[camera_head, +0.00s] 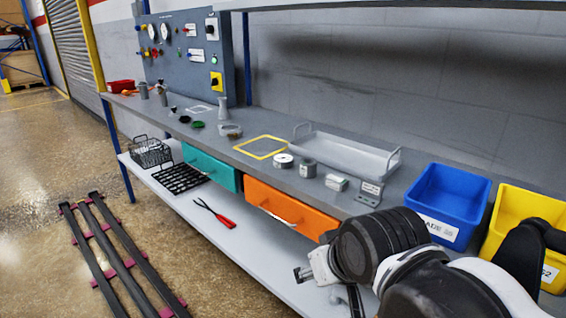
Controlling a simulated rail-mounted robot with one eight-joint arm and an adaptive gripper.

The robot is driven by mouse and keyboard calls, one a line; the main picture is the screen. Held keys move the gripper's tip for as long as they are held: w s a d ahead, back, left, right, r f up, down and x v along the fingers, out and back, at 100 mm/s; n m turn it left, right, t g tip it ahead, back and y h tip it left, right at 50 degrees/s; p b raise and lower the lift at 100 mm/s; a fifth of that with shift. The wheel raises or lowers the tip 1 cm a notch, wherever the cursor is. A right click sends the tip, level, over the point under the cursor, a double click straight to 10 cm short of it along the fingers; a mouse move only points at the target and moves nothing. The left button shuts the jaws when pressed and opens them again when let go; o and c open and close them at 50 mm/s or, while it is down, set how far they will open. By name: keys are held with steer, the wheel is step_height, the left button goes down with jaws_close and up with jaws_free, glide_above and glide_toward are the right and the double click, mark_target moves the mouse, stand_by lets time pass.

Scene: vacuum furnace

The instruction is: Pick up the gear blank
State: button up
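No part can be named the gear blank with certainty. A short round pale part with a dark centre (283,160) lies on the grey workbench (395,192), near the yellow outlined square. A grey cylindrical part (308,168) stands just to its right. A low round metal part (230,130) sits further left on the bench. My gripper (320,275) is low in the picture, in front of the bench and apart from these parts. My wrist hides much of it, so its opening is unclear. I see nothing held in it.
A shallow grey tray with handles (345,152) stands at the back of the bench. Blue (447,198) and yellow (515,212) bins stand at right. Teal (210,167) and orange (290,209) drawers hang below. The lower shelf holds a wire basket (150,152) and red-handled tongs (213,212).

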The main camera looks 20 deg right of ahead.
steer(key=shift+o, duration=0.5)
steer(key=o, duration=0.6)
